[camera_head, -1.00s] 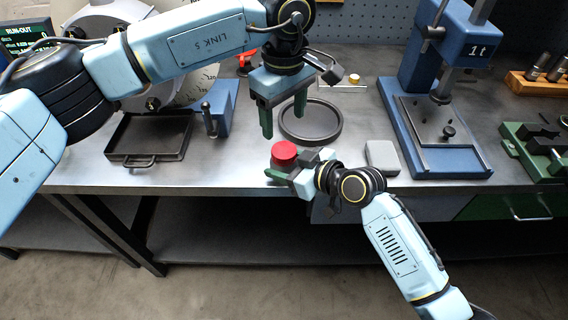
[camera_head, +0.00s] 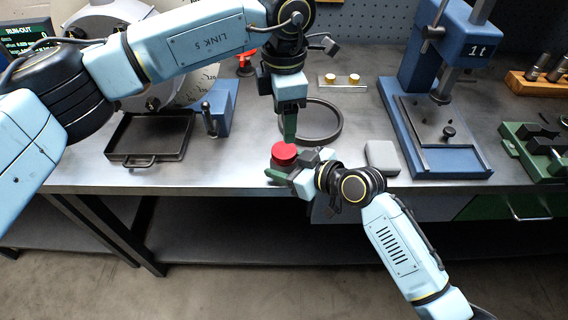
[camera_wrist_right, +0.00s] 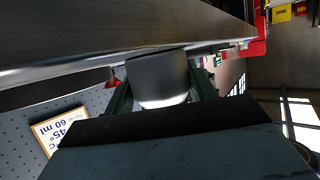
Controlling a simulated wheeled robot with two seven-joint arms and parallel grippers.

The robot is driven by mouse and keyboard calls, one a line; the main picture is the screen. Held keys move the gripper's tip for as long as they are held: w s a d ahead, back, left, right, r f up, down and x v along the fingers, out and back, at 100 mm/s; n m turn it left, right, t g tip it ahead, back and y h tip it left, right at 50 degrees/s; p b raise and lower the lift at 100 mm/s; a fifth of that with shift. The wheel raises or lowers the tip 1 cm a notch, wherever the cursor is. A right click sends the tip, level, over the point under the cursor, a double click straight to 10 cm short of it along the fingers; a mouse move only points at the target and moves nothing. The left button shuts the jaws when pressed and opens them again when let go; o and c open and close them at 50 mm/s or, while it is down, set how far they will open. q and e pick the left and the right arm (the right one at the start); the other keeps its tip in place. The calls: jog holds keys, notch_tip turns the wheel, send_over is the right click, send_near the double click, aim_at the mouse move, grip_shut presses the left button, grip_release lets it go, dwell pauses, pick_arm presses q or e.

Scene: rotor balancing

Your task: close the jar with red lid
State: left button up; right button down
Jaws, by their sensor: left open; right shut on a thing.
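The red lid (camera_head: 284,152) sits at the top of the jar near the table's front edge; I cannot tell how tightly it sits. The jar's body shows in the right wrist view as a grey cylinder (camera_wrist_right: 158,78). My right gripper (camera_head: 288,171) comes in from the right and is shut on the jar, its green fingers on either side. My left gripper (camera_head: 289,132) points down, just above and behind the lid. It is open, seen edge-on, with one finger hiding the other. Whether its fingertips touch the lid is unclear.
A dark ring (camera_head: 328,137) lies behind the grippers. A grey block (camera_head: 382,156) is right of the jar, with a blue press (camera_head: 440,162) beyond it. A black tray (camera_head: 150,155) stands left.

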aim_at(284, 149)
pick_arm(q)
jog(key=n, duration=1.1)
jog(key=shift+n, duration=0.3)
jog(key=n, duration=0.5)
jog(key=shift+n, duration=0.3)
jog(key=n, duration=0.7)
jog(key=shift+f, duration=4)
jog(key=shift+c, duration=0.3)
